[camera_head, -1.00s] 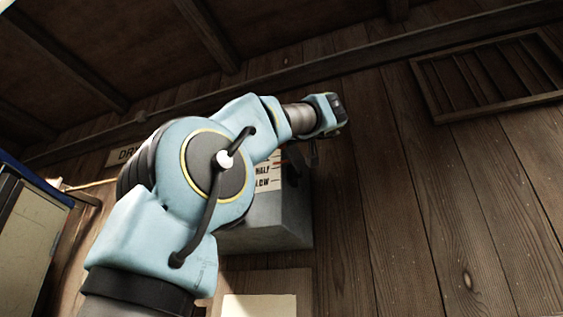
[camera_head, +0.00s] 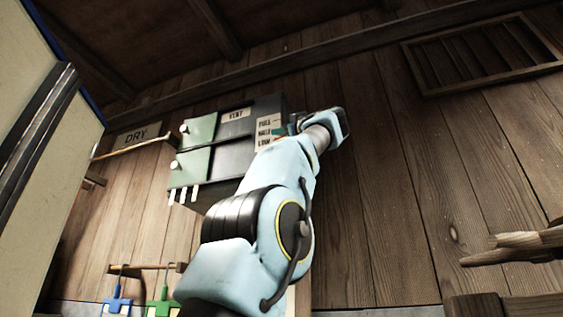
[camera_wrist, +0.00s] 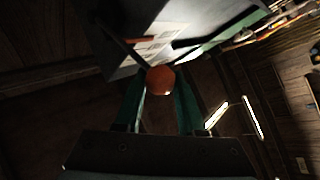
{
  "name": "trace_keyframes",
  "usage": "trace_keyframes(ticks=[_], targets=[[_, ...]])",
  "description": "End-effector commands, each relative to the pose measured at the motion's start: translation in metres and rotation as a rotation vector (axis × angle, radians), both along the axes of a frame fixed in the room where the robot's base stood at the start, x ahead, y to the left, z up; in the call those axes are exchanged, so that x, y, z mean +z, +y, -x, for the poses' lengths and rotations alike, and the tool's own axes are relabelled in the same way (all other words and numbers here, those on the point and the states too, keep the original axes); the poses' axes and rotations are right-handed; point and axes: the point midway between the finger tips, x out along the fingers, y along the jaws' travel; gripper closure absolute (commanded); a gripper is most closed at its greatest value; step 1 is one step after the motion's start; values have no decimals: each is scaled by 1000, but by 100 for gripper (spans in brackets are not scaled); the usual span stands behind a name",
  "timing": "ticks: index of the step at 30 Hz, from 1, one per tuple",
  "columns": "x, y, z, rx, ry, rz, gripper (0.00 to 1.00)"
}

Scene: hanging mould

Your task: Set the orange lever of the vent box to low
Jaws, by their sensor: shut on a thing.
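The vent box (camera_head: 236,152) hangs on the plank wall, with a VENT sign and a scale plate (camera_head: 265,133) reading FULL, HALF and LOW from top to bottom. My arm covers its lower right part. My gripper (camera_head: 292,126) is at the box's right side, near the scale. In the wrist view the lever's round orange knob (camera_wrist: 160,80) sits between the two green fingers of my gripper (camera_wrist: 161,88), which is shut on it. A dark rod runs from the knob toward the box. An orange pointer (camera_wrist: 140,40) lies by the scale; its exact mark is unclear.
A DRY sign (camera_head: 137,136) and a wooden peg rail are left of the box. Blue (camera_head: 117,300) and green (camera_head: 161,302) hanging tools are below. A pale panel (camera_head: 30,140) stands close at left. A wooden slatted vent (camera_head: 485,58) is at upper right.

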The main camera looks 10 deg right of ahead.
Motion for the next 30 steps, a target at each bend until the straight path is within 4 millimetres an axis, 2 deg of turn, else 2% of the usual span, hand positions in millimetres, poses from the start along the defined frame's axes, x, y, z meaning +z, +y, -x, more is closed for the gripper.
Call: trace_keyframes(ticks=[1, 4, 21, 22, 30], targets=[[-9, -5, -4, -4, 6, -3, 100], [-12, -6, -7, -4, 7, -4, 100], [-20, -9, -12, -4, 18, -5, 100], [-20, -9, -12, -4, 18, -4, 60], [-19, -10, -12, -6, 18, -6, 31]])
